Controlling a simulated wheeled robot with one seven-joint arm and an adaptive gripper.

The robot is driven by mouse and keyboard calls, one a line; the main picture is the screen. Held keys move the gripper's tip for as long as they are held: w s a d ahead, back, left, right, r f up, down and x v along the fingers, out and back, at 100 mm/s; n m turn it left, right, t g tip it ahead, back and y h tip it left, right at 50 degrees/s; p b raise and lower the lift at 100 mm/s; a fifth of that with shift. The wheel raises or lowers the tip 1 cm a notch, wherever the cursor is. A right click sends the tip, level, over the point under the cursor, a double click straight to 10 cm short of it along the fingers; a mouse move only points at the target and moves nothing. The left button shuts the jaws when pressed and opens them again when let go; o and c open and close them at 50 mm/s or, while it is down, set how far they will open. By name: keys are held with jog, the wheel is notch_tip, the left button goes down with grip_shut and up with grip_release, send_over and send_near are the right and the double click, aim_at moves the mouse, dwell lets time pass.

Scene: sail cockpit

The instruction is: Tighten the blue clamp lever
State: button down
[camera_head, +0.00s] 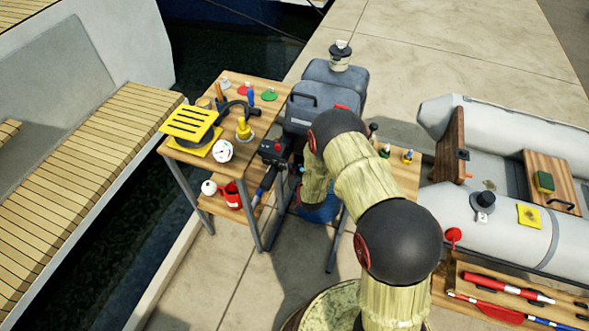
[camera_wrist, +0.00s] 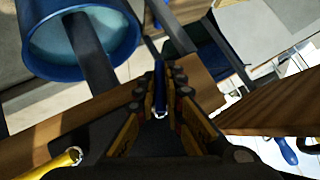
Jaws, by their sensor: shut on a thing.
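In the wrist view, the blue clamp lever (camera_wrist: 159,76) is a slim blue bar standing between the yellow-padded fingers of my gripper (camera_wrist: 160,92). My gripper is shut on it, with a finger on each side. The lever's lower end shows a pale ring, and its base and screw cannot be made out. In the head view my arm hides the gripper and the lever, beside the grey outboard motor (camera_head: 325,80).
A blue bucket (camera_wrist: 122,20) is close at the upper left of the wrist view. A wooden board (camera_wrist: 60,127) crosses behind the fingers. A wooden table (camera_head: 190,85) with tools stands left of the motor, and a grey inflatable boat (camera_head: 540,120) lies right.

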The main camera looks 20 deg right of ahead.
jog(key=shift+s+d+f+n+g+h+p, duration=0.1)
jog(key=shift+s+d+n+g+h+p, duration=0.05)
jog(key=shift+n+g+h+p, duration=0.35)
jog(key=shift+s+d+n+g+h+p, duration=0.15)
jog(key=shift+n+g+h+p, duration=0.15)
jog(key=shift+g+h+p, duration=0.3)
jog(key=c, duration=2)
grip_release()
jog(key=shift+o, duration=0.6)
jog(key=v, duration=1.1)
jog(key=shift+s+r, duration=0.2)
jog(key=shift+r, duration=0.15)
jog(key=shift+a, duration=0.15)
